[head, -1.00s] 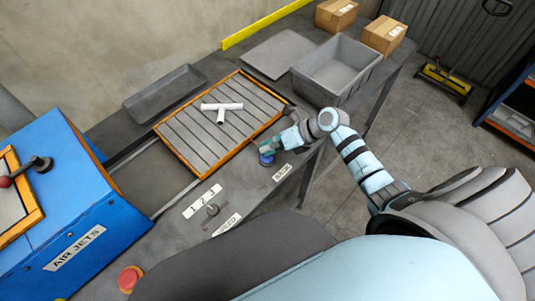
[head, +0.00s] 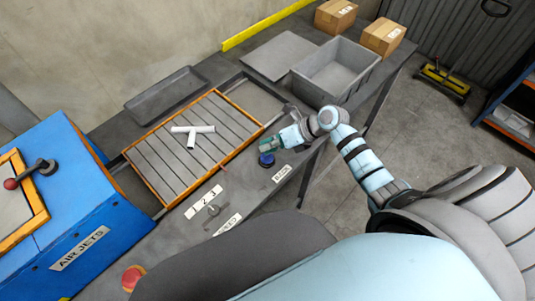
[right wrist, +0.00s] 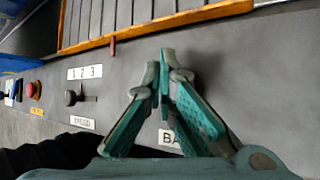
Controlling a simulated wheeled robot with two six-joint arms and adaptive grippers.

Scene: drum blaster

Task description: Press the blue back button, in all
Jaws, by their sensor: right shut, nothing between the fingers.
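The blue back button (head: 266,160) is a round knob on the grey bench front, beside a white label plate (head: 282,173). My right gripper (head: 268,146) is shut and empty, just behind and above the button in the head view; they look slightly apart. The slatted orange-framed tray (head: 195,165) carries a white T-shaped pipe (head: 192,134). My left gripper is out of view.
A speed knob (head: 212,209) with a "1 2 3" plate (head: 203,198) is left of the button. A red button (head: 131,278) sits at the lower left. The blue "AIR JETS" machine (head: 60,225) stands left. A grey bin (head: 337,70) is behind my right arm.

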